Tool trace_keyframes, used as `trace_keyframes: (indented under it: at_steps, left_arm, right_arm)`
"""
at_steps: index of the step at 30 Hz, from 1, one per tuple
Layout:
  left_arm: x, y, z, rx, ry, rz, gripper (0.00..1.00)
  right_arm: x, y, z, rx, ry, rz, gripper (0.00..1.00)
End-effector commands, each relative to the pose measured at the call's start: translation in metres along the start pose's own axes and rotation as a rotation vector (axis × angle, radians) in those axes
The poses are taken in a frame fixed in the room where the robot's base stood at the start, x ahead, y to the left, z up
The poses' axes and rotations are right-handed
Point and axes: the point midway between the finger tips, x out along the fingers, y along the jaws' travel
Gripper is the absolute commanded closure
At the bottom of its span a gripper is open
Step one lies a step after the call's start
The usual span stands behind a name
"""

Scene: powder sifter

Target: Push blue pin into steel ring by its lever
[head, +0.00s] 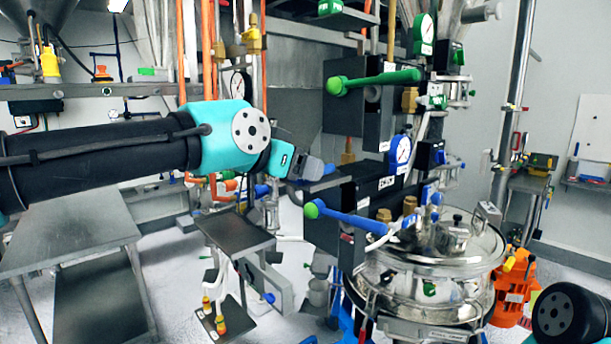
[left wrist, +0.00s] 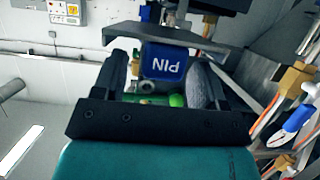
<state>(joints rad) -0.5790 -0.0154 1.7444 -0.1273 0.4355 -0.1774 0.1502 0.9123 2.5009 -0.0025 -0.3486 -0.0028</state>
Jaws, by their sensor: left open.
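My left gripper (head: 322,170) is in the middle of the head view, beside the dark valve boxes and above a blue lever (head: 350,219) with a green knob. In the left wrist view the gripper (left wrist: 160,82) is open, its two dark fingers apart. A blue block marked PIN (left wrist: 168,62), its lettering upside down, shows between and beyond the fingers. A green knob (left wrist: 177,100) shows in the gap below it. I cannot tell whether a finger touches the block. I cannot single out the steel ring. My right gripper is out of view.
A round steel vessel (head: 430,285) stands right of centre below the valves. A green lever (head: 375,80) juts out above the gripper. Orange pipes (head: 207,60) rise behind my arm. A small dark shelf (head: 235,232) and a grey table (head: 75,235) stand lower left.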

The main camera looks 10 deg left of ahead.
Motion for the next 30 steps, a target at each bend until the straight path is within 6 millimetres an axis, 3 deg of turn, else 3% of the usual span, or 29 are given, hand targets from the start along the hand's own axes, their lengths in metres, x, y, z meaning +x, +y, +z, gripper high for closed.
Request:
trace_keyframes:
  at_steps: [6, 24, 30]
  left_arm:
    - [-0.0001, 0.0, 0.0001, 0.0, 0.0, 0.0, 0.34]
    - [-0.0001, 0.0, 0.0001, 0.0, -0.001, 0.0, 0.9]
    - [-0.0003, 0.0, -0.0002, 0.0, 0.0, 0.0, 0.9]
  right_arm:
    - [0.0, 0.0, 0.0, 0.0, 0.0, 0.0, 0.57]
    - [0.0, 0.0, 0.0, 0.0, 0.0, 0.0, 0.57]
    - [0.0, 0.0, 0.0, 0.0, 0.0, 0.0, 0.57]
